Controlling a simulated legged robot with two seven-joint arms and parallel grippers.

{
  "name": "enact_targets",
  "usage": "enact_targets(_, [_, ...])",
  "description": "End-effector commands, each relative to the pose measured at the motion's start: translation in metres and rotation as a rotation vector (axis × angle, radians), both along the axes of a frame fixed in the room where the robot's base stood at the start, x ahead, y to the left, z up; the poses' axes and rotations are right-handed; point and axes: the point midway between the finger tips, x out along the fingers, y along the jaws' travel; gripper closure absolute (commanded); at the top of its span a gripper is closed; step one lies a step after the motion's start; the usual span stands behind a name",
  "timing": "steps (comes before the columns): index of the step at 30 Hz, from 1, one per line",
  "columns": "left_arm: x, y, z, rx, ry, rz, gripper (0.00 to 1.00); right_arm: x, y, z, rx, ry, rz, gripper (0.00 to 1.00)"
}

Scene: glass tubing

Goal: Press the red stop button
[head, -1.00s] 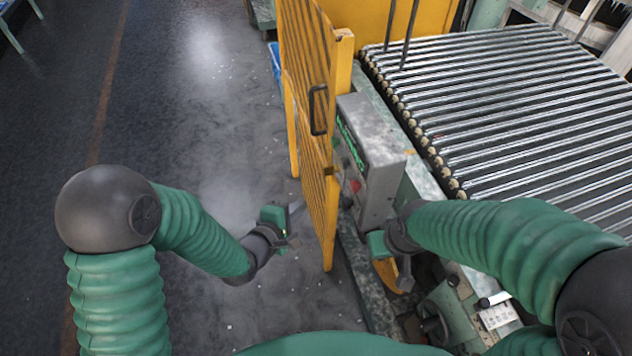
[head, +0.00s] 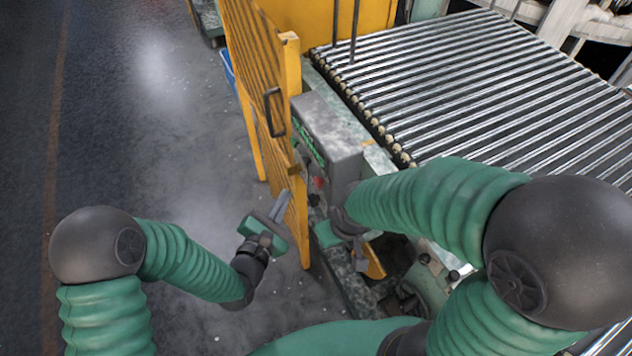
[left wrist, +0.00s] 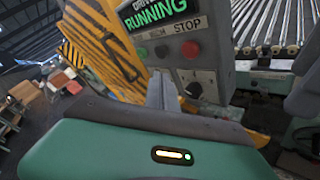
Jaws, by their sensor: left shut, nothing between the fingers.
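The red stop button (left wrist: 190,49) sits under the word STOP on a grey control box (left wrist: 212,75) in the left wrist view. In the head view the red button (head: 319,183) shows small on the box's (head: 330,135) near face, beside the yellow gate. My left gripper (head: 283,200) is shut and empty, on the left side of the gate. In the left wrist view its fingers (left wrist: 160,86) point up at the panel, below and left of the red button and apart from it in the picture. My right gripper (head: 353,250) is just below the box; its jaws are unclear.
The yellow barred gate (head: 267,105) with a dark handle stands beside the box. A roller conveyor (head: 470,85) lies to the right. A lit green RUNNING sign (left wrist: 160,18) and dark buttons (left wrist: 194,89) share the panel. The grey floor (head: 150,130) left of the gate is clear.

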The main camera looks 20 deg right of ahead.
Motion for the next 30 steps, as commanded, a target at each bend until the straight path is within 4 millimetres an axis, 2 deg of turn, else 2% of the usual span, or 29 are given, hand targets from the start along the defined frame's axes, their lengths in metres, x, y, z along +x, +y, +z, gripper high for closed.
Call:
enact_targets(6, [0.001, -0.032, -0.001, -0.001, -0.001, -0.001, 1.0, 0.0, 0.0, -0.003, 0.0, 0.0, 0.0, 0.54])
enact_targets(12, [0.002, -0.048, -0.001, 0.0, 0.0, 0.001, 1.0, 0.0, 0.0, -0.005, 0.0, 0.0, 0.0, 0.54])
enact_targets(30, [0.002, -0.051, 0.0, 0.001, 0.001, 0.001, 1.0, 0.0, 0.0, -0.005, 0.0, 0.0, 0.0, 0.54])
